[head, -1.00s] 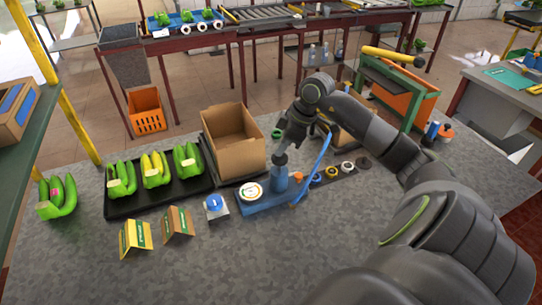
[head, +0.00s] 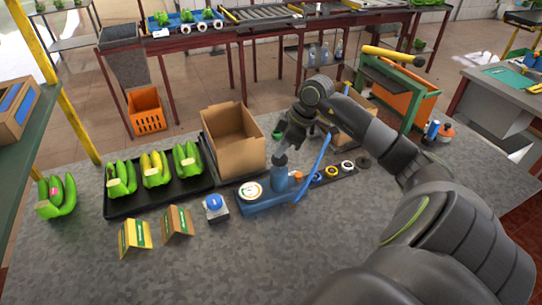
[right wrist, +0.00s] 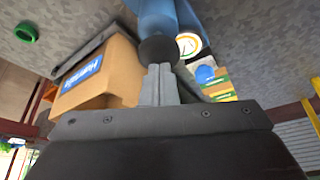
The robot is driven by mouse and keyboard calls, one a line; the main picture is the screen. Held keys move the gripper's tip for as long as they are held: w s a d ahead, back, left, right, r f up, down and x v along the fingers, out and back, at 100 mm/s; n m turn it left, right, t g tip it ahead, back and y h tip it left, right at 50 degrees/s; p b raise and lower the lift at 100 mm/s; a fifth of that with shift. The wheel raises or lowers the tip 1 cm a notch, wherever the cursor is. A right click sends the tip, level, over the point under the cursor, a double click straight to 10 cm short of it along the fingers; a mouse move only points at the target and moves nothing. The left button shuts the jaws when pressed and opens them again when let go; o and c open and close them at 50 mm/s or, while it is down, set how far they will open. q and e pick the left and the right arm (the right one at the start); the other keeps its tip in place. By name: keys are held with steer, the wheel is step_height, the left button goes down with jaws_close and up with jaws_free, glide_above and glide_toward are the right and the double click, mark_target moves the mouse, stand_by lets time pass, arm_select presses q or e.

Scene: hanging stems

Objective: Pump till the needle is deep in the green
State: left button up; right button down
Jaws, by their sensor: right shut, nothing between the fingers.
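A blue pump (head: 262,203) stands on the grey table, with an upright blue cylinder (head: 281,180) and a blue hose at its right. A round white gauge (head: 251,190) sits on its left end; it also shows partly in the right wrist view (right wrist: 188,44). The needle's place on the dial is too small to tell. My right gripper (head: 282,160) is above the cylinder, pointing down. In the right wrist view its fingers (right wrist: 160,72) are shut and empty, with their tips at the dark round knob (right wrist: 158,50) on the pump, seemingly touching it. My left gripper is not in view.
A blue button on a block (head: 214,207) stands left of the pump. An open cardboard box (head: 234,145) is behind it. A black tray (head: 190,198) holds banana bunches. Small round parts (head: 347,166) lie to the right.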

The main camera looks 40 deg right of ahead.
steer(key=shift+r+p, duration=1.4)
steer(key=shift+p, duration=0.05)
steer(key=shift+f, duration=0.15)
steer(key=shift+f+b, duration=1.1)
steer(key=shift+f, duration=0.3)
steer(key=shift+r+p, duration=1.3)
steer(key=shift+r, duration=0.2)
step_height(320, 180, up, 8)
steer(key=p, duration=0.6)
